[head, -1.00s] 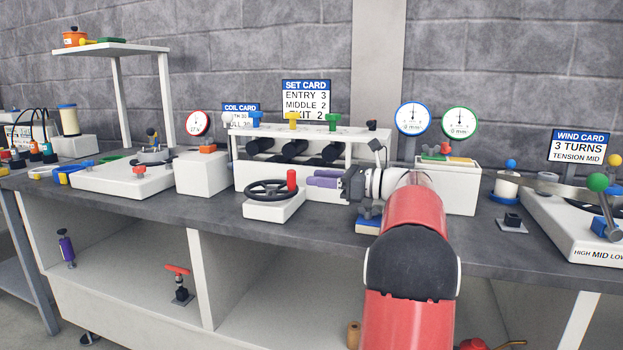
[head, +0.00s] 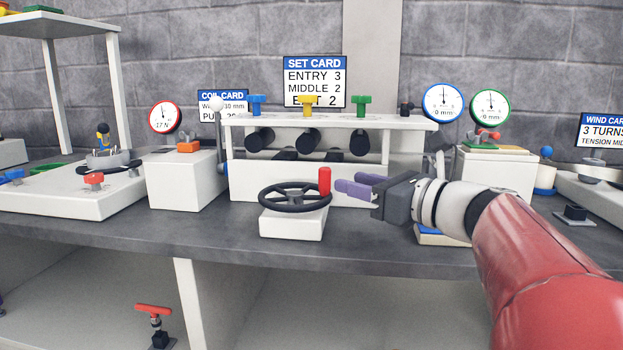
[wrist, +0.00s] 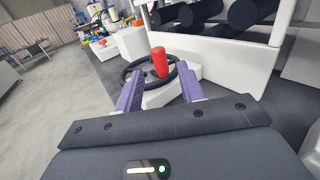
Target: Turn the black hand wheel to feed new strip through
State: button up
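The black hand wheel (head: 293,197) lies flat on a white block (head: 292,223) at the front of the bench. Its red upright handle (head: 324,181) stands on the right side of the rim. My gripper (head: 346,188) is just right of the handle, its purple fingers pointing left towards it and apart from it. In the wrist view the wheel (wrist: 133,80) and red handle (wrist: 160,62) show ahead, with the handle between and beyond the two spread fingertips of my gripper (wrist: 161,84). The gripper is open and empty.
Behind the wheel stands the white roller stand (head: 330,122) with black rollers and blue, yellow and green knobs. A white box (head: 185,180) is to the left. Two dials (head: 443,103) stand at the right. The bench front (head: 130,240) is clear.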

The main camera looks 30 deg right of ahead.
aim_at(330, 176)
jog(key=shift+w+a+f, duration=0.1)
jog(key=shift+w+a, duration=0.1)
jog(key=shift+w, duration=0.1)
jog(key=x, duration=0.7)
jog(key=shift+c, duration=0.5)
grip_shut()
jog(key=shift+d+y+p, duration=0.15)
jog(key=shift+y+p, duration=0.15)
jog(key=shift+p, duration=0.05)
jog(key=n+g+y+p, duration=0.1)
jog(key=w+n+y+p, duration=0.1)
jog(key=n+g+y+p, duration=0.1)
jog(key=y, duration=0.1)
jog(key=shift+w+d+r+g+p, duration=0.2)
jog(key=shift+w+d+g+p, duration=0.05)
jog(key=shift+d+g+p, duration=0.05)
jog(key=n+g+y+p, duration=0.1)
jog(key=w+n+g+y+p, duration=0.1)
jog(key=p, duration=0.1)
jog(key=shift+d+f+n+g+y, duration=0.1)
jog(key=shift+f+n+g+y, duration=0.05)
jog(key=shift+n+g+y, duration=0.2)
